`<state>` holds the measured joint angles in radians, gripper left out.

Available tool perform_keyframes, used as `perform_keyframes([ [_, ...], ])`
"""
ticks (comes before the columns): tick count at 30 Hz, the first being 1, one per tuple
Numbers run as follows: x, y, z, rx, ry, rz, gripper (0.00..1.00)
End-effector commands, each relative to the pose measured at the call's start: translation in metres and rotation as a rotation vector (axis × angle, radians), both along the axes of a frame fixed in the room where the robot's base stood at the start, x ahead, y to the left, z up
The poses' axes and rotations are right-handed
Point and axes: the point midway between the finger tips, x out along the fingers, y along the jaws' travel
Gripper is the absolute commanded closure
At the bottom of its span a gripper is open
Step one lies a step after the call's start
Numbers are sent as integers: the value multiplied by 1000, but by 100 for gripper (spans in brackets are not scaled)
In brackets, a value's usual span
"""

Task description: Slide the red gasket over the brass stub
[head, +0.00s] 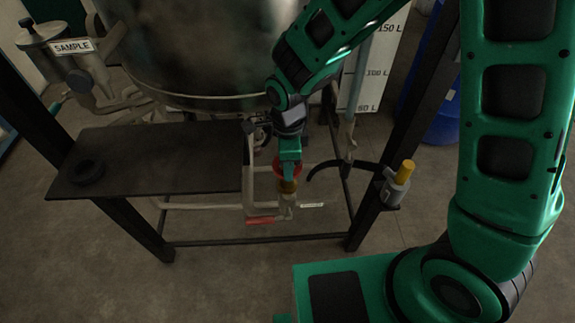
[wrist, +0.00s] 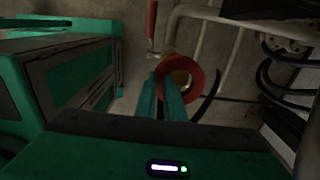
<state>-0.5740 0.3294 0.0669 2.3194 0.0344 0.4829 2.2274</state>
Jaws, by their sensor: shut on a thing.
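My gripper (head: 290,170) points down in the head view and is shut on the red gasket (head: 277,168). In the wrist view the fingers (wrist: 169,88) close on the near side of the gasket ring (wrist: 199,87). The brass stub (head: 288,187) stands on the pipework directly under the gasket in the head view. In the wrist view the brass stub (wrist: 180,76) shows through the ring's opening, roughly in line with it. I cannot tell whether the gasket is just above the stub or around its top. The fingers hide part of both.
A red valve handle (head: 262,220) and pale pipes lie close to the stub. A yellow-topped grey fitting (head: 403,172) sits on the frame at right. The steel vessel (head: 190,50) stands behind.

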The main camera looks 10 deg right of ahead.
Motion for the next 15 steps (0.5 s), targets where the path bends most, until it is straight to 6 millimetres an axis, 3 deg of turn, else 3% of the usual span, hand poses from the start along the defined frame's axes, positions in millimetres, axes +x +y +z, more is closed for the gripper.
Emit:
perform_keyframes([
  [11, 0, 0, -8, 0, 0, 0, 100],
  [12, 0, 0, -9, 0, 0, 0, 86],
  [15, 0, 0, -8, 0, 0, 0, 69],
])
